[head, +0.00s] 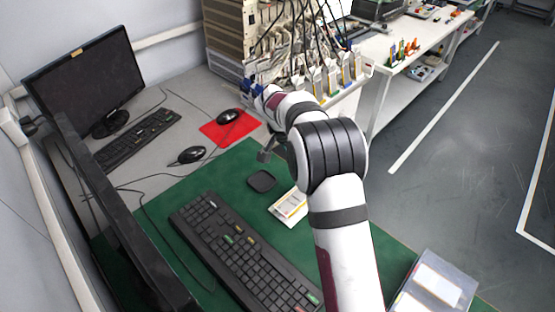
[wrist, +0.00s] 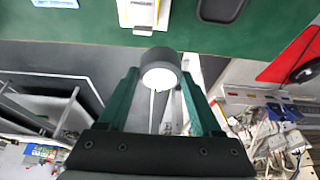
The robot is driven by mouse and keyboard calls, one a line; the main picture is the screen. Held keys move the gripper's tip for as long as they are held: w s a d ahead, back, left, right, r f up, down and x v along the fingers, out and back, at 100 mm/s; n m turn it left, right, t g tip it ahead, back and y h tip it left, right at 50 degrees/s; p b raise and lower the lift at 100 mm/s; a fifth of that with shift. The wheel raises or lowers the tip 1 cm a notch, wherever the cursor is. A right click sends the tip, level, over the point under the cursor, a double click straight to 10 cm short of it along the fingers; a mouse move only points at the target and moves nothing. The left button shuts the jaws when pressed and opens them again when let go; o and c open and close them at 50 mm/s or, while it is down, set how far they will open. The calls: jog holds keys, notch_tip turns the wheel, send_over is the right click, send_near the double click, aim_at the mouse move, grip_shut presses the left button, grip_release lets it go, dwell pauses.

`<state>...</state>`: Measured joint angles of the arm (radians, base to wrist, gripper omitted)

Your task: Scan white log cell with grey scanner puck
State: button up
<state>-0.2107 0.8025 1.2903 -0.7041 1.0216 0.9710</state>
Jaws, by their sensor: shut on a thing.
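My gripper (wrist: 160,78) is shut on the grey scanner puck (wrist: 160,60), a short grey cylinder with a bright white round face, held between the green fingers in the wrist view. In the head view my gripper (head: 266,152) is partly hidden by my arm, above the back of the green mat. A flat white piece with yellow markings (head: 289,206), which looks like the white log cell, lies on the mat beside my arm. It also shows at the top edge of the wrist view (wrist: 143,14), cut off, apart from the puck.
A dark square pad (head: 262,181) lies on the green mat near the white piece. A black keyboard (head: 235,250) lies in front and left. A mouse sits on a red mat (head: 238,130) behind. A clear box (head: 462,288) stands at the front right. Cabled equipment (head: 310,75) stands behind.

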jog(key=shift+s+a+f+n+t+y, duration=0.2)
jog(key=shift+s+f+n+y, duration=0.15)
jog(key=shift+s+f+n, duration=0.7)
jog(key=shift+s+a+f+n+t+y, duration=0.2)
jog(key=shift+s+f+n+y, duration=0.1)
jog(key=shift+s+f+n, duration=0.65)
jog(key=shift+s+a+f+n+t+y, duration=0.2)
jog(key=shift+s+f+n+y, duration=0.15)
jog(key=shift+s+f+n, duration=0.75)
jog(key=shift+s+r, duration=0.15)
jog(key=shift+r, duration=0.2)
notch_tip(320, 180, up, 6)
